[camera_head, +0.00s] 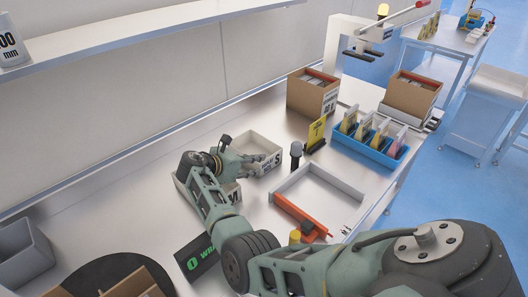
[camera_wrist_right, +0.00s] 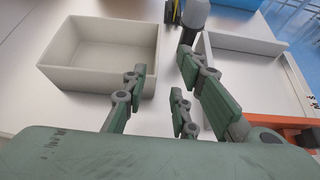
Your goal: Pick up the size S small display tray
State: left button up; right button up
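The size S display tray (camera_head: 268,143) is a small empty cream box, upright on the worktable, with an "S" label on its front wall. In the right wrist view the tray (camera_wrist_right: 90,82) lies ahead and to the left. My right gripper (camera_head: 258,162) is at the tray's near side, its fingers spread with nothing between them. In the right wrist view the gripper (camera_wrist_right: 163,78) has one finger overlapping the tray's near right corner; I cannot tell if it touches. My left gripper is not in view.
An M-labelled tray (camera_head: 233,194) sits partly under my right arm. Behind are a blue bin of pouches (camera_head: 362,147) and a cardboard box (camera_head: 309,97).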

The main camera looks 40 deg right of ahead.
jog(key=b+x, duration=0.4)
jog(key=x, duration=0.1)
jog(key=shift+w+f, duration=0.3)
jog(key=shift+f, duration=0.1)
jog(key=shift+d+f+b, duration=0.2)
jog(key=shift+d+b, duration=0.25)
jog(key=shift+b, duration=0.2)
jog(key=b+x, duration=0.4)
jog(key=shift+f, duration=0.15)
jog(key=shift+d+b, duration=0.55)
jog(key=shift+d, duration=0.05)
jog(key=shift+c, duration=0.5)
grip_shut()
